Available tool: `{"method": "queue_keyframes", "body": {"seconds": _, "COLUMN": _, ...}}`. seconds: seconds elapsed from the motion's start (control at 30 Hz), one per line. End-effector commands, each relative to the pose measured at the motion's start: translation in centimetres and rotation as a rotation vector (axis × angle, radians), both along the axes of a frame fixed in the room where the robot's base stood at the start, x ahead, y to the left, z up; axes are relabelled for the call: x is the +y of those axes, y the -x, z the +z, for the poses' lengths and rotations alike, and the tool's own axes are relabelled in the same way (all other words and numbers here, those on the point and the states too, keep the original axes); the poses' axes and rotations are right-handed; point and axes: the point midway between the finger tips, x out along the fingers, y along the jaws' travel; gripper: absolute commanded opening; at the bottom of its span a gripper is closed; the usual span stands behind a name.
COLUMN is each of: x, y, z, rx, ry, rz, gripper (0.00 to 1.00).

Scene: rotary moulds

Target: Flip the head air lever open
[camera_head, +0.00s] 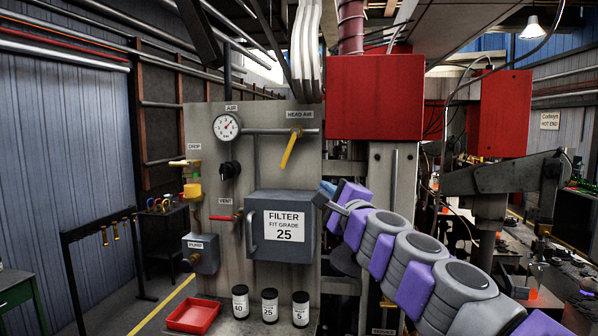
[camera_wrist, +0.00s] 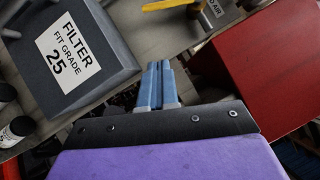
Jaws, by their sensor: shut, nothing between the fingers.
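The head air lever (camera_head: 290,149) is a yellow handle on a horizontal grey pipe, below the HEAD AIR label (camera_head: 299,114) on the grey panel. It slants down and slightly left from its pivot. In the wrist view part of the yellow lever (camera_wrist: 163,5) shows at the top edge, beside a partly cut-off label. My gripper (camera_head: 325,187) is at the panel's right edge, below and right of the lever and apart from it. Its blue fingers (camera_wrist: 157,72) are together and empty in the wrist view.
A grey filter box (camera_head: 283,205) with a handle sits below the lever, close left of my gripper. A red box (camera_head: 375,97) is above right. Jars (camera_head: 270,306) stand below.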

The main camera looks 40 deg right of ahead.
Motion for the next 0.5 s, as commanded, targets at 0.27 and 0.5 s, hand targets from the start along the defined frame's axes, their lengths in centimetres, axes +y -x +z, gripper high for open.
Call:
{"method": "queue_keyframes", "body": {"seconds": 0.27, "x": -0.7, "y": -2.3, "z": 0.4, "rx": 0.001, "ry": -0.001, "rz": 0.006, "gripper": 0.0}}
{"method": "queue_keyframes", "body": {"seconds": 0.5, "x": -2.1, "y": -5.6, "z": 1.1, "rx": 0.002, "ry": -0.002, "rz": 0.0, "gripper": 0.0}}
